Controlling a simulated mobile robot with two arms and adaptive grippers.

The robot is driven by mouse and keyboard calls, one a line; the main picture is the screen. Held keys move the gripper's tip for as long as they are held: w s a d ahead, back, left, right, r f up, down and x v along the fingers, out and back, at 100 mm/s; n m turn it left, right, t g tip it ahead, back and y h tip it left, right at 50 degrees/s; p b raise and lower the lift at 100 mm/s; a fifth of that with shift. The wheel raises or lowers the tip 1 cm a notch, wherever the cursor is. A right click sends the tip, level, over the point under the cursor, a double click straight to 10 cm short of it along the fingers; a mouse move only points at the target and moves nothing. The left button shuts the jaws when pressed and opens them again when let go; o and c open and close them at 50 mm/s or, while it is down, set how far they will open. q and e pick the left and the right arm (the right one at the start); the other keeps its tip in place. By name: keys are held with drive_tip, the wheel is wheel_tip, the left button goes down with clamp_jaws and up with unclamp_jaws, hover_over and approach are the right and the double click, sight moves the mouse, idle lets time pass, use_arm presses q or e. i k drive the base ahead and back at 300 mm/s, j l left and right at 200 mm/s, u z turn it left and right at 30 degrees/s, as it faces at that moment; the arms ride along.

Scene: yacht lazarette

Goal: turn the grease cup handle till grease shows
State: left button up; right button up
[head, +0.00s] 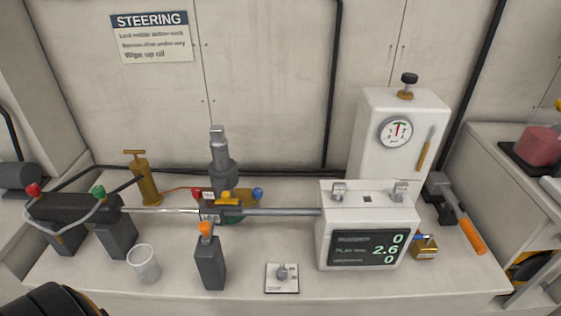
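A brass cylinder with a T-shaped handle (134,153) on top, which looks like the grease cup (147,188), stands upright at the left back of the white bench. A thin red hose runs right from near it to the fittings on the rod in the middle. No grease can be made out at this size. Neither gripper's fingers show in the head view. A dark rounded part, probably of my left arm, shows at the lower left edge, apart from the cup.
A steel rod (275,211) runs across to a white display box (366,230) reading 0, 2.6, 0. A clear cup (143,263), an orange-topped grey post (209,260) and a small switch plate (282,278) stand in front. A gauge cabinet (394,150) stands behind right.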

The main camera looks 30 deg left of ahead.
sight(135, 152)
drive_tip(key=u, duration=1.95)
